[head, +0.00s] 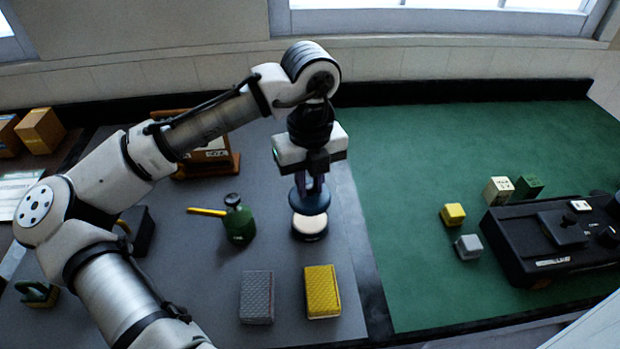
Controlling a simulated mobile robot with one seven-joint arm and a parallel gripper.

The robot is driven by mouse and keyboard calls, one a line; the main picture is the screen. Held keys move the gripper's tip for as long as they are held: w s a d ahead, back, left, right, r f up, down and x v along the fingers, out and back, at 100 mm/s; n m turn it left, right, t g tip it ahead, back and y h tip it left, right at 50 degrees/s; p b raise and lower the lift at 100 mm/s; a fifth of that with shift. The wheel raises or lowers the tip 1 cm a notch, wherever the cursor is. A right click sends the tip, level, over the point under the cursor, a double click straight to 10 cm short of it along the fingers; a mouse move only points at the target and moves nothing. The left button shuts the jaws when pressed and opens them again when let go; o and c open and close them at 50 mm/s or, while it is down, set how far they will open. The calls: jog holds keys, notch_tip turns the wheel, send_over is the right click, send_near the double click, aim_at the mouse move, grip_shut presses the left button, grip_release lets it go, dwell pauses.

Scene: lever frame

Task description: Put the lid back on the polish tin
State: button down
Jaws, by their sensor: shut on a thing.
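The polish tin (310,228) is a low dark round tin with a pale cream filling, standing on the grey mat. The lid (309,200) is a dark blue disc. My gripper (312,185) points down and is shut on the lid, holding it level just above the back part of the tin. The lid hides the tin's back rim. The tin's front rim and most of the cream surface show below the lid. A narrow offset shows between lid and tin; I cannot tell the exact height.
A green oil can (238,222) with a yellow spout stands left of the tin. A grey block (257,297) and a yellow block (322,291) lie in front. A black machine (555,240) and small blocks sit on the green mat (400,150) at right.

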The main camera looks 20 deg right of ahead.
jog(key=shift+f+b, duration=2.05)
jog(key=shift+f, duration=0.2)
jog(key=shift+f+b, duration=0.35)
jog(key=shift+f, duration=0.45)
jog(key=shift+r+p, duration=0.1)
jog(key=shift+p, duration=0.5)
jog(key=shift+f, duration=0.25)
dwell(0.4)
jog(key=c, duration=0.7)
grip_release()
jog(key=shift+c, duration=0.2)
jog(key=shift+r+p, duration=0.1)
jog(key=shift+p, duration=0.25)
jog(key=shift+r+p, duration=3.2)
jog(key=shift+r, duration=0.25)
